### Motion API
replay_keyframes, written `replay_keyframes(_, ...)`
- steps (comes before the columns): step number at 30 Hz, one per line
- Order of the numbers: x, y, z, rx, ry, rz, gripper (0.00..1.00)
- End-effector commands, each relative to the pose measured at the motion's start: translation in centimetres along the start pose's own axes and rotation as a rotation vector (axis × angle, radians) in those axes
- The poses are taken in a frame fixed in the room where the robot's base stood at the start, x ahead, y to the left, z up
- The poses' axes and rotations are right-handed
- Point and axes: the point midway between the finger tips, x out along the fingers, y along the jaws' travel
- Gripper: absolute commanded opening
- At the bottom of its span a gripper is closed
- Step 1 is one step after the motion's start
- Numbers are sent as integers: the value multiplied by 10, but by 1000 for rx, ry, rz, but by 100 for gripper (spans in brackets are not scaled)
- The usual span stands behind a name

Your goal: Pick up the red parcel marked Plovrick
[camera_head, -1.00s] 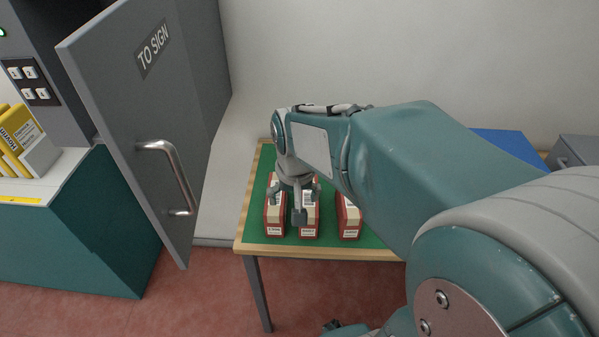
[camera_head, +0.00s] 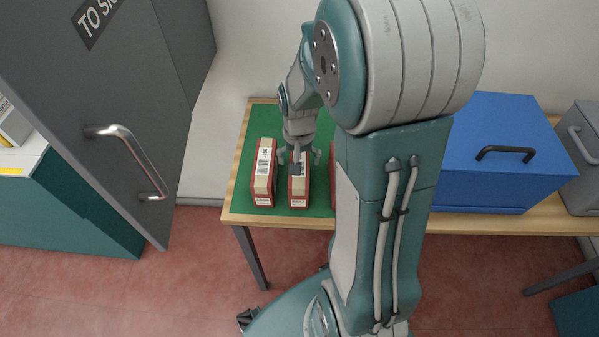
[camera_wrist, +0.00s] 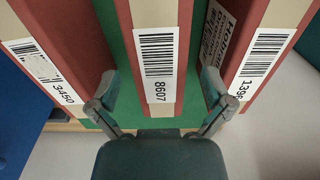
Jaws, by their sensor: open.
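Red parcels with tan tops stand in a row on the green mat (camera_head: 240,199). In the wrist view the middle parcel (camera_wrist: 167,15) has a barcode label reading 8607. The left one (camera_wrist: 50,35) reads 3450 and the right one (camera_wrist: 262,75) reads 1396. I cannot read the name Plovrick on any of them. My gripper (camera_wrist: 160,98) is open and empty, its fingers on either side of the middle parcel's end; their height against it is unclear. In the head view my gripper (camera_head: 299,158) is above the middle parcel (camera_head: 299,192); the right parcel is mostly hidden by my arm.
The left parcel (camera_head: 263,178) stands close by, with a narrow gap. A blue box (camera_head: 500,160) with a dark handle stands on the table to the right. A grey open door (camera_head: 110,100) with a metal handle stands to the left. A white wall is behind.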

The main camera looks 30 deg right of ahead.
Motion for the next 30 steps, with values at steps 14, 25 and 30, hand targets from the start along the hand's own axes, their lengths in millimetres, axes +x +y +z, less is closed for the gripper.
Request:
replay_keyframes(14, 43, 2, -4, -1, 1, 2, 100)
replay_keyframes(25, 43, 2, -4, -1, 1, 2, 10)
replay_keyframes(30, 43, 2, -3, -1, 0, 2, 10)
